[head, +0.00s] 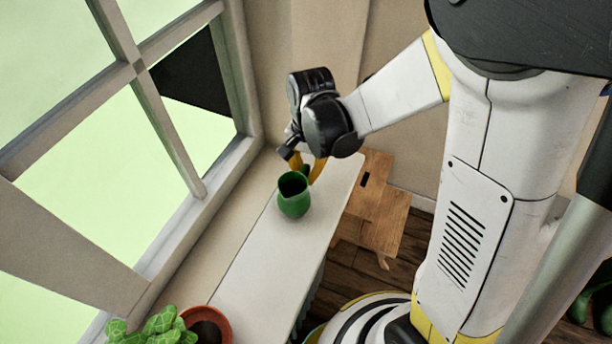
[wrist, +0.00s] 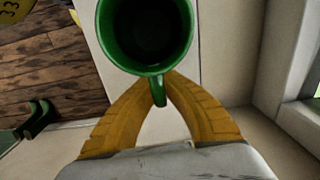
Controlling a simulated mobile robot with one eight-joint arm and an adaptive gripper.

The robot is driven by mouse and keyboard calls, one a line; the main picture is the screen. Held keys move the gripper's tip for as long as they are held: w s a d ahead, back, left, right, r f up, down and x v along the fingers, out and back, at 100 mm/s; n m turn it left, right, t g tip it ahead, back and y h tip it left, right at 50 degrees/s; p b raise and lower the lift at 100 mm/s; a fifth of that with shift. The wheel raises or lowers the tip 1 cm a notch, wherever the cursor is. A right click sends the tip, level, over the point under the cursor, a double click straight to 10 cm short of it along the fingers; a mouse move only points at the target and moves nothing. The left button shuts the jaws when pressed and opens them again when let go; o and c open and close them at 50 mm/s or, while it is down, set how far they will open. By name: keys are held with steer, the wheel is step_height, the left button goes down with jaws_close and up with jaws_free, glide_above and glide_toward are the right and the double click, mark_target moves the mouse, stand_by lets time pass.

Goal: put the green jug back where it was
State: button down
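The green jug (head: 294,197) is upright over the white counter by the window; I cannot tell whether its base touches the counter. In the wrist view the jug (wrist: 146,66) shows at the top, its open mouth towards the camera and dark inside, with its handle pointing at my gripper. My gripper (head: 311,170) is at the jug's far side in the head view. In the wrist view the two yellow fingers of my gripper (wrist: 160,88) close in on the jug's handle, one on each side. The jug's lower body is hidden in the wrist view.
The white counter (head: 262,262) is bare between the jug and a potted plant (head: 207,325) at the near end. The window (head: 135,70) runs along the left. A wooden stool (head: 378,215) stands on the floor right of the counter.

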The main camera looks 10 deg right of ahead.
steer(key=shift+s, duration=0.1)
steer(key=shift+f, duration=0.2)
steer(key=c, duration=1.6)
jaws_free()
steer(key=shift+r, duration=0.1)
